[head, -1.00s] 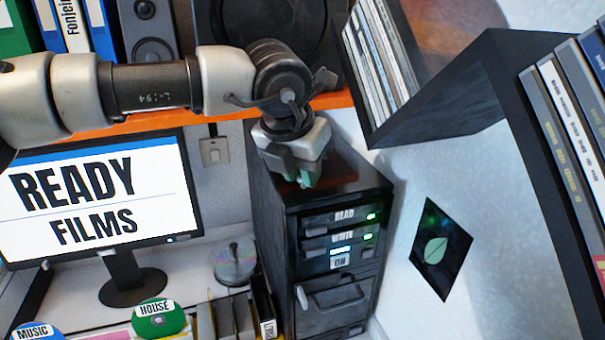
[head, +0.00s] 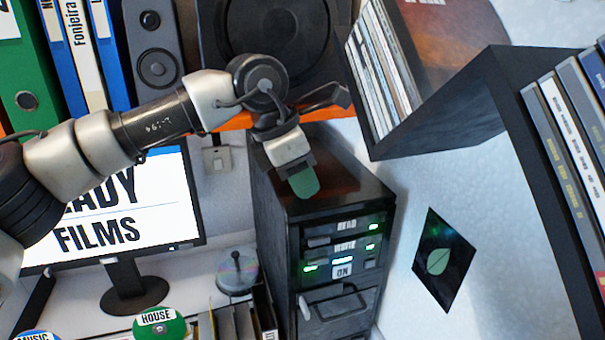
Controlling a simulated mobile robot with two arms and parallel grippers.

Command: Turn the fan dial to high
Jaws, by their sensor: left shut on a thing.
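My left gripper (head: 303,188) reaches over the black tower (head: 275,240) from above, with its green finger pad by the tower's top front edge. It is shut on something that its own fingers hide. I cannot make out a fan dial in this view. The tower's front has READ, WRITE and ON labels with green lights, and a drawer-like handle below. My right gripper is not in view.
A monitor (head: 110,210) and a disc spindle (head: 238,272) stand left of the tower. Speakers and binders fill the orange shelf above. Dark disc shelves (head: 440,110) hang at upper right, and a leaf poster (head: 437,260) is on the wall.

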